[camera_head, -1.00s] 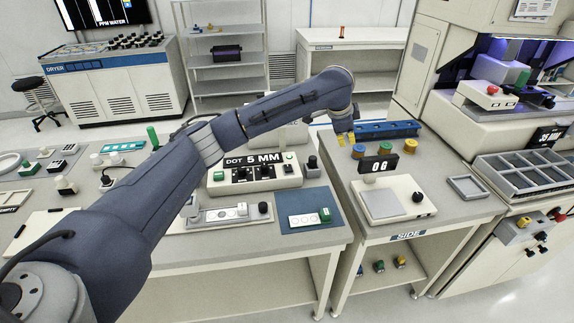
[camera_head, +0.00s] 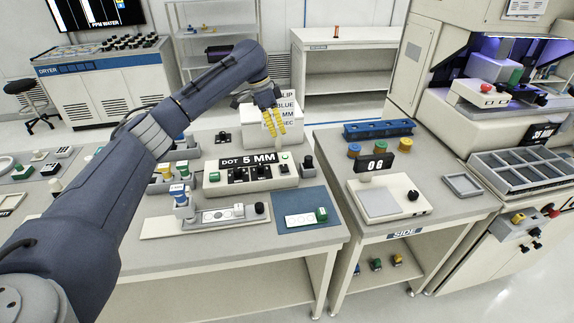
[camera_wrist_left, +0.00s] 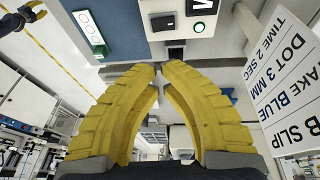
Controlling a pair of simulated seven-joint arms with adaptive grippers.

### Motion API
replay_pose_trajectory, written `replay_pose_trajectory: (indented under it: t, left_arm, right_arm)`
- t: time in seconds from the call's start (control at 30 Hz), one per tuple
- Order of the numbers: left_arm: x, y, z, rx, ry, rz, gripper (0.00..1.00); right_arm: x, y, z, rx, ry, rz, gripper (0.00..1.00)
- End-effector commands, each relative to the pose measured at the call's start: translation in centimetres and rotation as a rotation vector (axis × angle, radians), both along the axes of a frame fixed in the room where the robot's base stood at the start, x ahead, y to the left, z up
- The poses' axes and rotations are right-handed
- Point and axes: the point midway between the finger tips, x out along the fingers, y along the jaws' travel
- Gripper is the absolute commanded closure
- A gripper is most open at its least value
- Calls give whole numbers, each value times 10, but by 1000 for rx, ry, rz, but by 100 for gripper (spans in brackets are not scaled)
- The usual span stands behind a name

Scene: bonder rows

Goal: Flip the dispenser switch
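The dispenser (camera_head: 215,182) is a low white box on the middle table with a "DOT 5 MM" sign on top. Its front panel carries several dark controls (camera_head: 262,172) and a green-lit button (camera_head: 284,169). My left gripper (camera_head: 275,133) hangs above and behind the dispenser, in front of the white instruction box, apart from both. In the left wrist view its yellow fingertips (camera_wrist_left: 161,66) come together with nothing held. That view also shows a black switch (camera_wrist_left: 163,22) on a white panel beyond the tips. What looks like my right gripper (camera_wrist_left: 31,11) is at its top left corner.
The instruction box (camera_head: 246,122) stands behind the dispenser. A black knob (camera_head: 307,161) stands right of it. A blue mat (camera_head: 296,199) and a slide carrier (camera_head: 220,213) lie in front. The scale (camera_head: 391,197) is on the side table.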

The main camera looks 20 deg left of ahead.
Motion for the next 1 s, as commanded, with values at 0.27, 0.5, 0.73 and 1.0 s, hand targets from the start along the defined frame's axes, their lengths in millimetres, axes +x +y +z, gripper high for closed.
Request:
replay_pose_trajectory:
  t: [0.27, 0.5, 0.73, 1.0]
  left_arm:
    - [0, -2, -6, -1, 2, -1, 100]
    - [3, -12, -38, -1, 4, -1, 100]
    - [6, -24, -77, -2, 3, 0, 100]
    - [5, -31, -114, -1, 2, 0, 100]
  right_arm:
    - [0, 0, 0, 0, 0, 0, 65]
    - [0, 1, 0, 1, 0, 0, 65]
    - [-1, 3, 0, 3, 1, -1, 65]
    - [-1, 3, 0, 3, 1, -1, 65]
